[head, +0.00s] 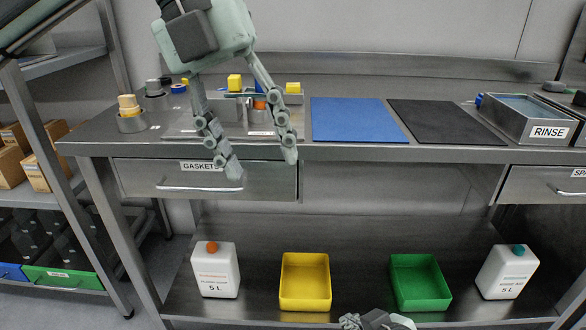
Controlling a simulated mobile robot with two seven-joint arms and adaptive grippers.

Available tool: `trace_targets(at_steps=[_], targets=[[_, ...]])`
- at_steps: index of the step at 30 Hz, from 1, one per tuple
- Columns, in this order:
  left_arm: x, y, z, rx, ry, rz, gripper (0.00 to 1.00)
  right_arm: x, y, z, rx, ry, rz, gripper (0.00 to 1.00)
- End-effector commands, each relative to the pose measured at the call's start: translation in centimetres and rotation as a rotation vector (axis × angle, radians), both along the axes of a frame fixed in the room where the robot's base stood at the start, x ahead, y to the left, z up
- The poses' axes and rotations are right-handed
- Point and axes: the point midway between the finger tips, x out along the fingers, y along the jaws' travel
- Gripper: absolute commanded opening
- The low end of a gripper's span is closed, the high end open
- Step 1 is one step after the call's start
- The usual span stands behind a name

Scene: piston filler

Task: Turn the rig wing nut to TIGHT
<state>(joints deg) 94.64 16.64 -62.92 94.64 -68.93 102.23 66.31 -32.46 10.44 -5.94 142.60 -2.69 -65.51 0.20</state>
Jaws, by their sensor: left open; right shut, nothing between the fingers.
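The rig stands on a grey base plate (183,132) at the left of the steel bench. It has small yellow, blue and orange (260,104) parts. I cannot make out which part is the wing nut, nor any TIGHT mark. My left gripper (264,163) hangs from above with its fingers spread, empty, in front of the rig and over the bench's front edge. It hides part of the rig. My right gripper (364,321) shows only in part at the bottom edge, low before the bench, shut with nothing in it.
The GASKETS drawer (160,177) is closed below my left gripper. A blue mat (358,120), a black mat (445,122) and the RINSE basin (525,116) lie to the right. A yellow bin (305,301) and a green bin (420,302) stand on the lower shelf.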

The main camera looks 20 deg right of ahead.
Motion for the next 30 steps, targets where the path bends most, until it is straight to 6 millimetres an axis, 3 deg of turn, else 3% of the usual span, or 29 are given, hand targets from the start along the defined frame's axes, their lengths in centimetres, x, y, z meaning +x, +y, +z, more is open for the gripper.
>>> trace_targets(at_steps=[9,24,27,30], targets=[[-2.4,-2.4,-0.2,-0.136,0.071,-0.042,0.49,-1.2,0.0,0.1,0.000,0.001,0.000,0.00],[-2.8,-2.6,-0.3,-0.147,0.079,-0.046,0.49,-1.6,0.0,-0.1,0.000,0.005,0.000,0.00],[-4.0,-2.6,-0.5,-0.147,0.082,-0.046,0.49,-2.9,0.0,-0.2,0.000,0.007,0.000,0.00],[-6.6,-2.7,-0.4,-0.147,0.080,-0.046,0.49,-5.5,-0.1,-0.1,0.000,0.006,0.000,0.00]])
